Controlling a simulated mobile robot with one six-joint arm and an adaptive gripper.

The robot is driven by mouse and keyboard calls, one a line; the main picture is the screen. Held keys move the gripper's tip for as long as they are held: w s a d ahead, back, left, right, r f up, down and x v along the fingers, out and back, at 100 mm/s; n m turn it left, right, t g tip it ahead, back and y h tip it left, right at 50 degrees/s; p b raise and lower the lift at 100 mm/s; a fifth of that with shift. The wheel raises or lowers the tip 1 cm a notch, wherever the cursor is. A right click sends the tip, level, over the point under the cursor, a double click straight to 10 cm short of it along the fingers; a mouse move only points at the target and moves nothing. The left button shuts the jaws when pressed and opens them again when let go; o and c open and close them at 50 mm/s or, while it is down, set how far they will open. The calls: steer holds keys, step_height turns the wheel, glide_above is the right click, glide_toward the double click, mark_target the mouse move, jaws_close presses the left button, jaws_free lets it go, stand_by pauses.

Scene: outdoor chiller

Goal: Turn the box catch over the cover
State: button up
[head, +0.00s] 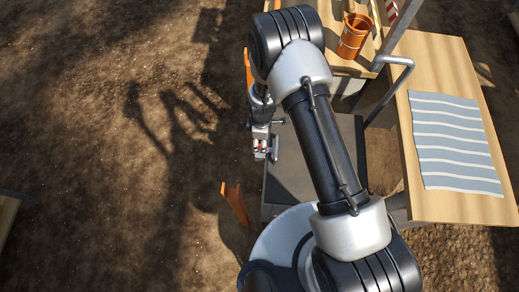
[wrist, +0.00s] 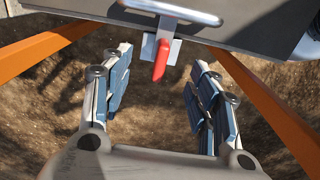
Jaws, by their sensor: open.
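The box catch (wrist: 161,60) is a small red tab on a grey metal plate. In the wrist view it hangs down below the lower edge of a grey panel (wrist: 245,32), which looks like the box or its cover. My gripper (wrist: 161,75) is open, with one finger to the left of the catch and one to the right. Neither finger visibly touches it, and the distance in depth is hard to tell. In the head view my gripper (head: 265,150) is beside the left edge of the dark grey box (head: 300,180); the catch cannot be made out there.
A metal bar handle (wrist: 170,12) crosses above the catch. Orange legs (wrist: 45,50) slope down on both sides of my gripper. In the head view, a wooden table (head: 440,70) with a striped cloth (head: 455,140) and an orange pot (head: 353,37) stand right. Bare ground lies left.

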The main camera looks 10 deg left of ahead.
step_height(320, 180, up, 3)
steer(key=shift+r+p, duration=0.1)
steer(key=shift+p, duration=0.65)
step_height(320, 180, up, 12)
steer(key=s+d+r+m+t, duration=0.1)
steer(key=d+r+m, duration=0.35)
steer(key=r, duration=0.75)
steer(key=s+d+r+m+t, duration=0.1)
steer(key=d+r+m, duration=0.4)
steer(key=r, duration=0.7)
steer(key=s+d+r+m+t, duration=0.1)
steer(key=s+d+r+m, duration=0.3)
steer(key=s, duration=0.4)
steer(key=s+d+r+m+t, duration=0.1)
steer(key=s+d+r+m, duration=0.4)
steer(key=s+d+r, duration=0.1)
steer(key=shift+s+d+r+t, duration=0.25)
steer(key=shift+s+d, duration=0.3)
steer(key=shift+s, duration=0.65)
